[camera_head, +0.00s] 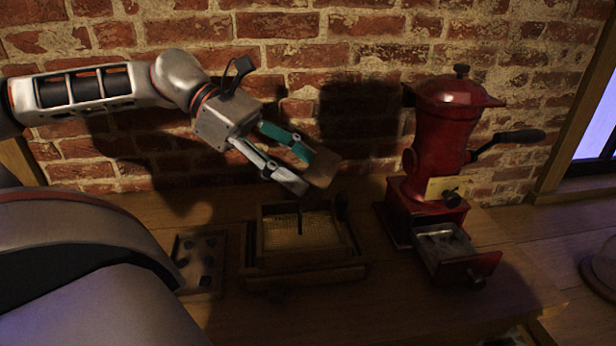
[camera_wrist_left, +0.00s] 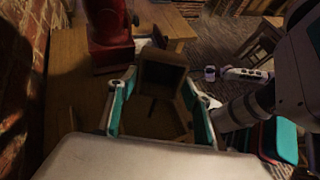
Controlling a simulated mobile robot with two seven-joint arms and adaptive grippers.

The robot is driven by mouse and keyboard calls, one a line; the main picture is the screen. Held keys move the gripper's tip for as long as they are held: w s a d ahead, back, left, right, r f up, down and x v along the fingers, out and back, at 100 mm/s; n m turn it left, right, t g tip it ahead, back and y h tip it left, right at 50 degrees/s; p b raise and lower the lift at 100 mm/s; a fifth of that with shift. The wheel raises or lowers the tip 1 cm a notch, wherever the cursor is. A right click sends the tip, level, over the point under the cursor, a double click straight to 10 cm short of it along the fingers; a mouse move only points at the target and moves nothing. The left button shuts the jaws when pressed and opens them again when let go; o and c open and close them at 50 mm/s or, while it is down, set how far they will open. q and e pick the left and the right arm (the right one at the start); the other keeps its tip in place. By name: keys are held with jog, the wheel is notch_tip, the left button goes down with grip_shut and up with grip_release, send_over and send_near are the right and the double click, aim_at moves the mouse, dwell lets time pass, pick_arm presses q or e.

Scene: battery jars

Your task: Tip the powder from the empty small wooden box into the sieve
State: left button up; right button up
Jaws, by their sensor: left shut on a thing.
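My left gripper (camera_head: 303,168) is shut on the small wooden box (camera_head: 322,168) and holds it tilted, above the sieve. In the left wrist view the box (camera_wrist_left: 162,76) sits between the two fingers, with its dark hollow side showing; I cannot see any powder in it. The sieve (camera_head: 272,236) has a wooden frame and a yellowish mesh and stands on the table below the gripper, apart from the box. A thin dark upright shape crosses its mesh.
A red grinder (camera_head: 446,130) with a black crank stands right of the sieve, its metal-lined drawer (camera_head: 480,267) pulled open. A shallow wooden tray (camera_head: 180,245) with several dark pieces lies left of the sieve. A brick wall (camera_head: 370,60) closes the back. The table (camera_head: 370,315) is clear in front.

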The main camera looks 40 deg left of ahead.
pick_arm(q)
jog(key=h+b, duration=0.1)
jog(key=b, duration=0.1)
jog(key=a+f+t+h+b, duration=0.1)
jog(key=h+b, duration=0.1)
jog(key=f+t+h+b, duration=0.1)
jog(key=h+b, duration=0.1)
jog(key=b, duration=0.1)
jog(key=shift+s+a, duration=0.2)
jog(key=shift+a, duration=0.15)
jog(key=shift+s+a+r+t+h+b, duration=0.1)
jog(key=shift+r+t+h+b, duration=0.1)
jog(key=shift+h, duration=0.1)
jog(key=shift+s+r+t+h+b, duration=0.1)
jog(key=shift+h+b, duration=0.1)
jog(key=shift+h, duration=0.1)
pick_arm(e)
jog(key=shift+w+a+f+n, duration=0.1)
jog(key=shift+w+f, duration=0.15)
jog(key=shift+f, duration=0.25)
jog(key=shift+w+f+n, duration=0.1)
jog(key=shift+w+f, duration=0.2)
jog(key=shift+f, duration=0.15)
jog(key=shift+w+a+f+n, duration=0.1)
jog(key=shift+w+f, duration=0.15)
jog(key=shift+f, duration=0.25)
jog(key=shift+w+r, duration=0.1)
jog(key=shift+r, duration=0.05)
